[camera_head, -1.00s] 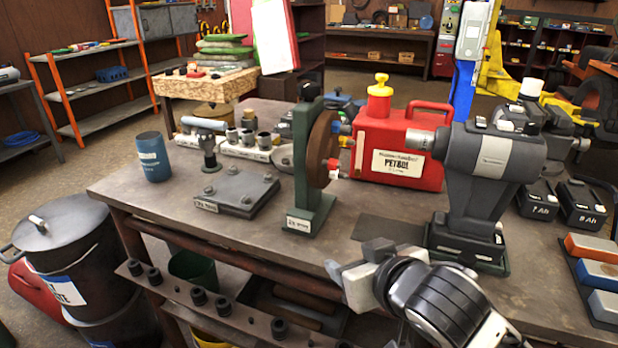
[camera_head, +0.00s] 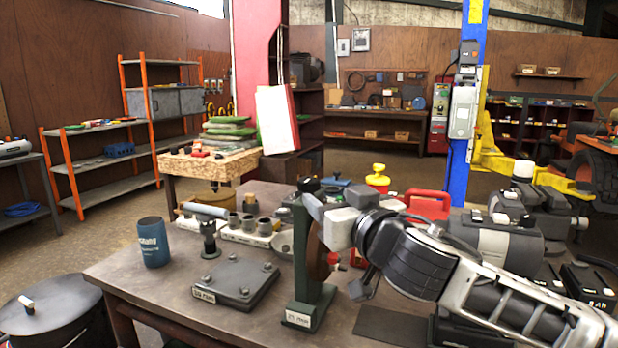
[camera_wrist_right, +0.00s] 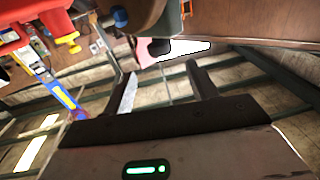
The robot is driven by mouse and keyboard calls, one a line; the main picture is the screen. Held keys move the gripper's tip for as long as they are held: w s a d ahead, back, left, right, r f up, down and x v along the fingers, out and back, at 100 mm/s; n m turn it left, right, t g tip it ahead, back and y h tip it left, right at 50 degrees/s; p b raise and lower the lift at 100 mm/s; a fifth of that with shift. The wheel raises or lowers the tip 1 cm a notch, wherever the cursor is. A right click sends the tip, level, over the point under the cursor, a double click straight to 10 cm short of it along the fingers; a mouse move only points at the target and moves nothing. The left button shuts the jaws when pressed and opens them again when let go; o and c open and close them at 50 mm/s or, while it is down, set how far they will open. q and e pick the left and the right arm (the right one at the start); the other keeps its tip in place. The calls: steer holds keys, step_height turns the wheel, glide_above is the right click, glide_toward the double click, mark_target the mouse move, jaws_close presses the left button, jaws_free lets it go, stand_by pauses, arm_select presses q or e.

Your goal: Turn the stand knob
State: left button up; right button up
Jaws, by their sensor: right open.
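The green stand (camera_head: 304,275) stands upright on the bench, its brown disc (camera_head: 318,255) partly hidden behind my right gripper. A dark knob (camera_head: 309,185) sits on top of the stand. My right gripper (camera_head: 314,208) is at the upper part of the stand, just below the knob in the picture, and covers some of it. In the right wrist view the two fingers (camera_wrist_right: 163,85) are apart with nothing between them. A dark knob (camera_wrist_right: 160,47) on the stand shows beyond the fingertips, roughly in line with the gap. Contact is not visible. My left gripper is not in view.
A flat plate with bolts (camera_head: 232,282) and a blue can (camera_head: 153,242) are left of the stand. The red petrol can (camera_head: 428,203) is behind my right arm. A grey motor-like machine (camera_head: 497,240) is at the right. The bench's front left is clear.

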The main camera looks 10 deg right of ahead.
mark_target(313, 185)
steer(key=w, duration=0.3)
steer(key=w+a+p, duration=0.1)
steer(key=w, duration=0.2)
steer(key=w+a+p, duration=0.1)
steer(key=w, duration=0.3)
steer(key=c, duration=1)
